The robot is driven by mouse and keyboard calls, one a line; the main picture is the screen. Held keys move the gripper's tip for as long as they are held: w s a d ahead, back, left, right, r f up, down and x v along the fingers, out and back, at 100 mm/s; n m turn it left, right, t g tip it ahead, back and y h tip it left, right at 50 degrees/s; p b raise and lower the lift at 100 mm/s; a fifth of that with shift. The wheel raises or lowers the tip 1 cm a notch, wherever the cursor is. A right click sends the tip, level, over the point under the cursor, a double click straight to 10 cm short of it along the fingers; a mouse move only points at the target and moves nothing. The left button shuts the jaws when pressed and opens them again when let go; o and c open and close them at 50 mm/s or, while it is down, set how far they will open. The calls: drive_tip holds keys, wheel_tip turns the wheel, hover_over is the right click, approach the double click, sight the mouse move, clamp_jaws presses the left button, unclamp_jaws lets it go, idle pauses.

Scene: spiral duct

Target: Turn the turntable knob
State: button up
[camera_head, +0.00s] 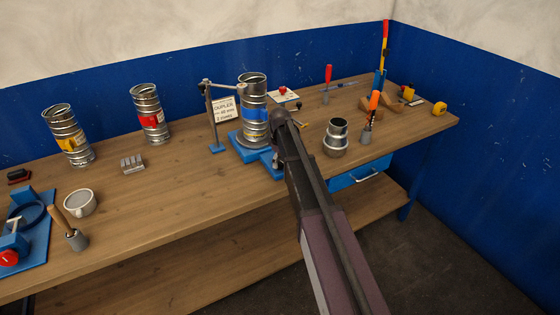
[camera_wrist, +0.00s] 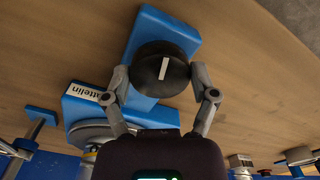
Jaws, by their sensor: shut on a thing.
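The turntable knob is a round black knob (camera_wrist: 161,70) with a white bar mark on top, seen in the wrist view. It sits on a blue base arm (camera_wrist: 150,30). My gripper (camera_wrist: 163,82) has one finger on each side of the knob and is shut on it. The blue turntable base (camera_head: 245,152) carries a spiral duct (camera_head: 254,95) with a blue band, standing upright.
Two more ducts, with a yellow label (camera_head: 66,135) and a red label (camera_head: 149,113), stand at the left. A stand with a sign (camera_head: 224,110) is beside the turntable.

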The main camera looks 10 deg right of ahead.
sight(280, 161)
drive_tip(key=shift+s, duration=0.1)
drive_tip(key=o, duration=1)
drive_tip(key=shift+m, duration=0.3)
drive_tip(key=shift+m, duration=2)
drive_tip(key=m, duration=0.4)
wheel_tip(280, 161, up, 14)
drive_tip(key=p, duration=1.4)
drive_tip(key=shift+f, duration=0.1)
